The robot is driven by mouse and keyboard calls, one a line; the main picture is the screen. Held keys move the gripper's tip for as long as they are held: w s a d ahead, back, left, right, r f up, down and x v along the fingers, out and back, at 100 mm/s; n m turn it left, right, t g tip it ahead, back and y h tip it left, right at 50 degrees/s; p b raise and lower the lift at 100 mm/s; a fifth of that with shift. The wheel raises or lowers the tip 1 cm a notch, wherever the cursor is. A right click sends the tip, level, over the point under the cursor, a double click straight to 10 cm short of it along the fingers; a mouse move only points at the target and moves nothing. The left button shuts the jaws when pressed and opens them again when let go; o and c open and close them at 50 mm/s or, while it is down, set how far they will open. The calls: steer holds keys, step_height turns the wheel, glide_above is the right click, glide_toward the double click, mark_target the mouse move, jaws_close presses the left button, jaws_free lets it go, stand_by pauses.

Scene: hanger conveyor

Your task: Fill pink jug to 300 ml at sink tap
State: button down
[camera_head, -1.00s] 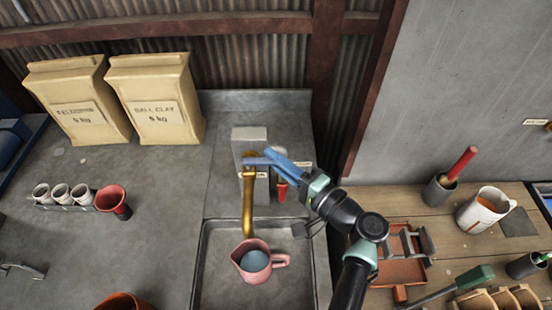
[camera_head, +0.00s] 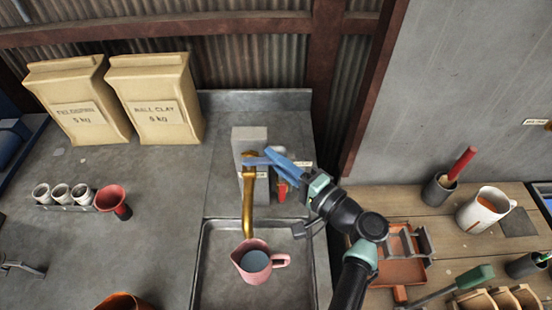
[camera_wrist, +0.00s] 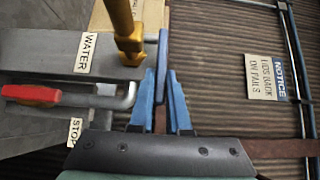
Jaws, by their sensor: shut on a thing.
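The pink jug (camera_head: 250,264) stands upright in the sink (camera_head: 203,285), its mouth below the end of the brass spout (camera_head: 248,205). Blue-grey water shows inside the jug; no scale can be read. The tap's grey block (camera_head: 247,140) stands behind the sink. My gripper (camera_head: 268,157) is at the right of this block, with its blue fingers shut on a thin blue lever (camera_wrist: 163,45). The lever also shows in the head view (camera_head: 254,161). A red-handled lever (camera_wrist: 32,95) near a STOP label is apart from the fingers.
A WATER label (camera_wrist: 86,52) is on the tap block. Clay bags (camera_head: 155,98), small cups (camera_head: 62,194) and a red funnel (camera_head: 114,203) stand on the left counter. A white pitcher (camera_head: 484,209) is on the right bench. My arm crosses the sink's right side.

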steer(key=shift+s, duration=0.1)
steer(key=m+t+h, duration=0.1)
steer(key=s+m+t+h+p, duration=0.1)
steer(key=h, duration=0.1)
steer(key=shift+s+a+f, duration=0.1)
steer(key=shift+s+a, duration=0.05)
steer(key=shift+s+a+m+t+h, duration=0.1)
steer(key=shift+s+m+t+h, duration=0.25)
steer(key=shift+m+t+h, duration=0.45)
steer(key=shift+s+a+m+t+h, duration=0.1)
steer(key=shift+s+m+t+h, duration=0.25)
steer(key=shift+m+h, duration=0.85)
steer(key=shift+w+h, duration=0.1)
steer(key=shift+h, duration=0.2)
steer(key=c, duration=0.9)
jaws_free()
steer(key=shift+n, duration=0.3)
steer(key=shift+b+v, duration=2.45)
steer(key=shift+v, duration=4.05)
steer(key=shift+d, duration=0.1)
